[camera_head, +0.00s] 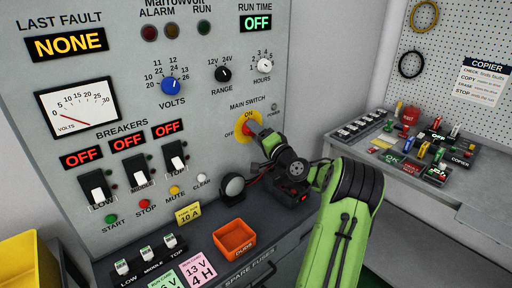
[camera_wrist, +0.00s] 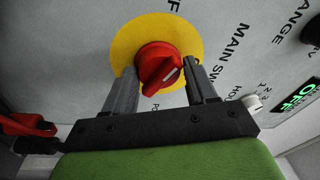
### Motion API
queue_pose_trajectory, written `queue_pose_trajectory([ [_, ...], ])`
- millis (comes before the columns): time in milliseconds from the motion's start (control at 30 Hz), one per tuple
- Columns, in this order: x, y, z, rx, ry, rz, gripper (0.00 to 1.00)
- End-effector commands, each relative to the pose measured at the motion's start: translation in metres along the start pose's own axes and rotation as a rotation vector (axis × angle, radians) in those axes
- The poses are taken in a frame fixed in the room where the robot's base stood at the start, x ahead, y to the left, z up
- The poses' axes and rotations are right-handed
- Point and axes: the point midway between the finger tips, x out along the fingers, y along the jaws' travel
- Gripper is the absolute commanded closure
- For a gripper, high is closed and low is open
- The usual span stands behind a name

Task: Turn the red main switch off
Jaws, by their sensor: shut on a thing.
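The red main switch (camera_wrist: 152,62) is a round knob on a yellow disc (camera_wrist: 124,43) on the grey panel. In the wrist view its white mark points right and slightly up, and a grey finger stands on each side of the knob. My gripper (camera_wrist: 160,72) is shut on the knob. In the head view the yellow disc (camera_head: 241,120) sits under the ON label, with OFF to its left. My gripper (camera_head: 258,136) reaches it from the lower right and hides part of the knob.
A blue volts knob (camera_head: 171,87) and three breakers under OFF displays are left of the switch. A round dark-rimmed part (camera_head: 232,186) and an orange bin (camera_head: 234,238) are below. A bench (camera_head: 450,196) with another device stands at right.

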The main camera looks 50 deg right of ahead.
Motion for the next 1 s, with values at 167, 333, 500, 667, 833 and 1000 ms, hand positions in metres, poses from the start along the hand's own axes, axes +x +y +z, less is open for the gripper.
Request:
queue_pose_trajectory([
  [167, -0.0021, 0.0107, 0.0006, -0.167, -0.009, -0.011, 0.74],
  [333, -0.0018, 0.0095, -0.001, -0.309, -0.019, -0.028, 0.74],
  [500, -0.0016, 0.0077, -0.0024, -0.426, -0.028, -0.042, 0.74],
  [667, -0.0014, 0.0063, -0.0036, -0.505, -0.034, -0.05, 0.74],
  [833, -0.0014, 0.0049, -0.0052, -0.56, -0.036, -0.056, 0.73],
  [1000, -0.0012, 0.0033, -0.0062, -0.585, -0.036, -0.059, 0.72],
])
